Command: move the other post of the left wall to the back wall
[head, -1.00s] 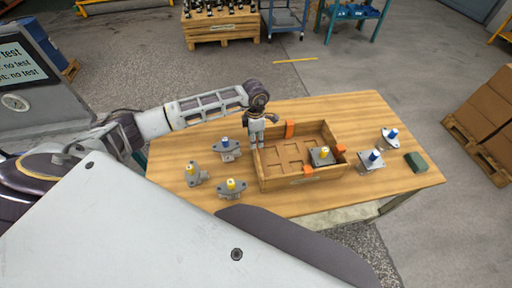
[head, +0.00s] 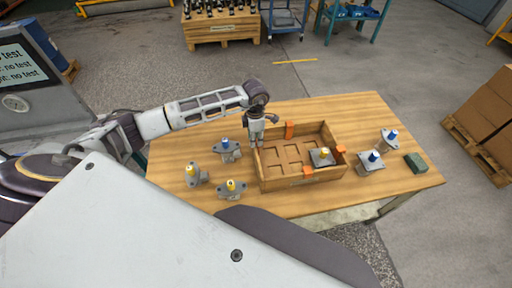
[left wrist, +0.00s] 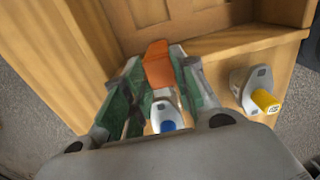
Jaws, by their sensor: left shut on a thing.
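The wooden crate (head: 303,183) stands on the table. My left gripper (head: 257,146) points down at its left wall. In the left wrist view the gripper (left wrist: 160,80) is shut on an orange post (left wrist: 158,66), which is at the crate's left wall (left wrist: 215,47). I cannot tell whether the post still touches the wall. The head view hides this post behind the fingers. Another orange post (head: 290,129) stands on the back wall. Orange posts also sit on the right wall (head: 341,149) and front wall (head: 308,171). My right gripper is not in view.
Left of the crate are a blue-capped motor (head: 228,153) and yellow-capped motors (head: 192,177) (head: 231,189). Blue-capped motors (head: 371,162) (head: 388,140) and a green block (head: 415,163) lie right. The table behind the crate is clear.

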